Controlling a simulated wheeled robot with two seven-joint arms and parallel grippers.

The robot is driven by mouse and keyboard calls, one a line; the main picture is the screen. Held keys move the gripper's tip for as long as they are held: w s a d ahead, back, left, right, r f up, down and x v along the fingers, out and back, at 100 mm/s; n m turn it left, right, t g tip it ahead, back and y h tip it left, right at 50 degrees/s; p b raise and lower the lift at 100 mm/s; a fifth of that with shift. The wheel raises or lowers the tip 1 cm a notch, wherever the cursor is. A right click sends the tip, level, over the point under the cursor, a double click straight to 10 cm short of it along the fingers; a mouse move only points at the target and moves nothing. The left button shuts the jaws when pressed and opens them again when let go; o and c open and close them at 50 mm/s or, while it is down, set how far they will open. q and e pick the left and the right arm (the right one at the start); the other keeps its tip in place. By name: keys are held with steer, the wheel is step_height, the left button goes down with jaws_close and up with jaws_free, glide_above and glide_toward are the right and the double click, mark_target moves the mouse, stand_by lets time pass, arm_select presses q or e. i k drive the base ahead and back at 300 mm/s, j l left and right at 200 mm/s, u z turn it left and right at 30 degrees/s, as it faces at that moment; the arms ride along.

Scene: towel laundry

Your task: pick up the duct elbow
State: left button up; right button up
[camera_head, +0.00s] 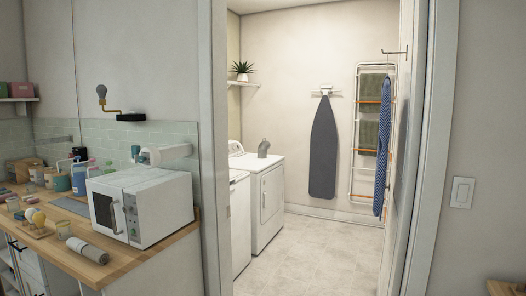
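The duct elbow (263,148) is a small grey bent pipe. It stands on top of the white front-loading machine (266,200) in the laundry room, seen through the doorway. It is far from me and looks upright, with its upper end bent to one side. Neither of my grippers is in view.
The doorway opens onto a clear tiled floor (310,248). A wooden counter (120,262) with a microwave (140,204) and several small items stands at left. An ironing board (323,148) and drying rack (362,188) with towels are on the back wall. A door frame (436,150) bounds the right.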

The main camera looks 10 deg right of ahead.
mark_target(264, 146)
steer(key=i+l+z, duration=0.2)
steer(key=i, duration=0.15)
steer(key=i+z, duration=0.45)
steer(key=i, duration=2.25)
steer(key=i+l, duration=0.1)
steer(key=i, duration=2.3)
steer(key=i+l+u, duration=0.1)
steer(key=i+u, duration=0.35)
steer(key=i+l+u, duration=0.3)
steer(key=i+u, duration=0.2)
steer(key=i+l+u, duration=0.45)
steer(key=i, duration=0.1)
